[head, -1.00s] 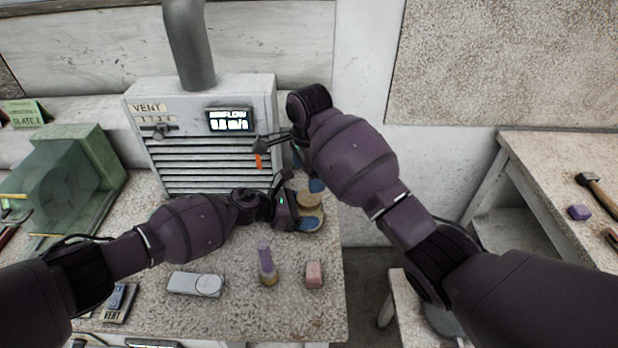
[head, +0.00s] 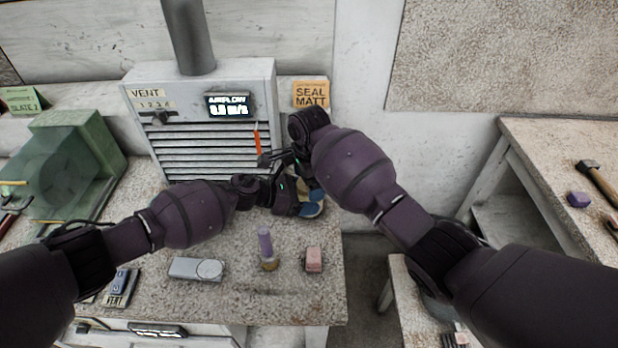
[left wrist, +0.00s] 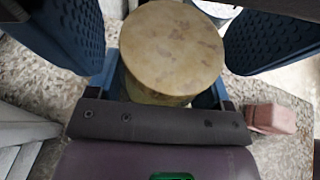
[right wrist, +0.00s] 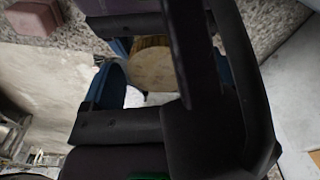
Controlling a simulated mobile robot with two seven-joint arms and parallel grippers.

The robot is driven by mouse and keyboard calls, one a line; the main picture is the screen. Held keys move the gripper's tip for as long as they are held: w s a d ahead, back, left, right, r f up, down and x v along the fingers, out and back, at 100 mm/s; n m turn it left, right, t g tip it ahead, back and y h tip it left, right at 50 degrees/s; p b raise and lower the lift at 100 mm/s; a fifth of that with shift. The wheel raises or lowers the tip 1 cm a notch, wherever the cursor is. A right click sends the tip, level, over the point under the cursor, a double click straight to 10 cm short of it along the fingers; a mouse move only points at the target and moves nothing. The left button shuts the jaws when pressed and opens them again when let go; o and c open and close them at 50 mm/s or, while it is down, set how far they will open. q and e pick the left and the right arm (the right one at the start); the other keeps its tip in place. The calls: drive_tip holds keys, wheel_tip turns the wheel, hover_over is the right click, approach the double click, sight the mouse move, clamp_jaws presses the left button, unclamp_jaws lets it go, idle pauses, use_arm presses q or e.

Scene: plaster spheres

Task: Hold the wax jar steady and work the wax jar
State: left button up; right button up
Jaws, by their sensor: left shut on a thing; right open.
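The wax jar shows in the left wrist view as a round tan, mottled lid (left wrist: 170,47) with a pale rim, upright between blue finger pads. My left gripper (head: 311,205) is shut on the jar at the bench's right end. In the right wrist view the lid (right wrist: 152,64) is partly covered by dark parts of a gripper. My right gripper (head: 303,180) is open, just above and beside the jar. In the head view the two grippers hide most of the jar.
A purple-topped bottle (head: 266,248), a pink block (head: 314,259) and a grey device (head: 197,269) lie nearer. A SEAL MATT card (head: 310,94) stands behind.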

drive_tip(key=c, duration=0.9)
drive_tip(key=o, duration=1)
drive_tip(key=shift+r, duration=0.15)
drive_tip(key=shift+r, duration=2.15)
use_arm(q)
drive_tip(key=o, duration=1.7)
